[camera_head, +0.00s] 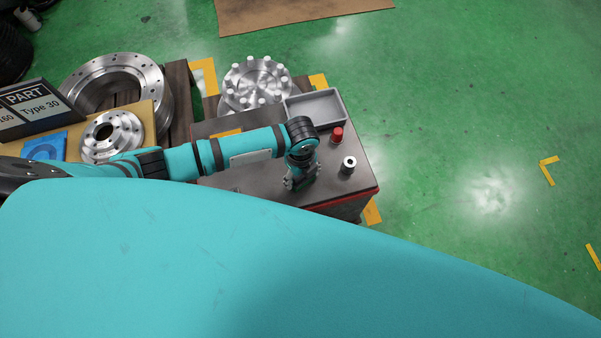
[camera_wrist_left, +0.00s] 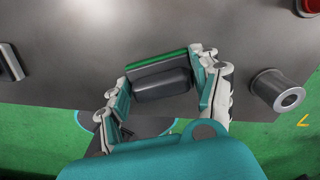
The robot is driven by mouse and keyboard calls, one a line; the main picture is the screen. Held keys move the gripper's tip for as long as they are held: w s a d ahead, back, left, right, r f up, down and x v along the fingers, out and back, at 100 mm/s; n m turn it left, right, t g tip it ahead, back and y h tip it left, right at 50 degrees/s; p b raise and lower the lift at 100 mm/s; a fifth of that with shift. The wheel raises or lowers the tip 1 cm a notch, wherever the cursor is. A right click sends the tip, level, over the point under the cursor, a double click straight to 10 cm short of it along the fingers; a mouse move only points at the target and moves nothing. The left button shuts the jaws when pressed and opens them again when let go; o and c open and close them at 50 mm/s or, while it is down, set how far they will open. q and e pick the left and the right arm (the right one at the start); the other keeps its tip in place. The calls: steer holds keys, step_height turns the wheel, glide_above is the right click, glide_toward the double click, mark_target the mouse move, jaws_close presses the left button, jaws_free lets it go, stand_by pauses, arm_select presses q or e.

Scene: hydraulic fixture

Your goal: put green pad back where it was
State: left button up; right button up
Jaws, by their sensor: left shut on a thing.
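The green pad shows in the left wrist view as a dark block with a green strip along its far edge (camera_wrist_left: 160,61). My left gripper (camera_wrist_left: 166,84) is shut on it, with one finger at each side. In the head view my left gripper (camera_head: 299,182) points down over the dark table top (camera_head: 240,180), near its front edge. The pad itself is hard to make out there. Whether the pad touches the table top I cannot tell. My right gripper is not in view.
A grey tray (camera_head: 342,103) stands at the table's back right. A red-capped part (camera_head: 337,135) and a metal cylinder (camera_head: 348,166) stand right of my left gripper; the cylinder also shows in the wrist view (camera_wrist_left: 277,92). A dark metal piece (camera_wrist_left: 10,62) lies at that view's left edge.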

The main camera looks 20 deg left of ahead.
arm_select(q)
steer(key=shift+f, duration=0.1)
steer(key=o, duration=1.3)
steer(key=shift+c, duration=0.2)
step_height(320, 180, up, 11)
steer(key=shift+f+p, duration=0.1)
steer(key=shift+p, duration=0.8)
steer(key=shift+r, duration=0.75)
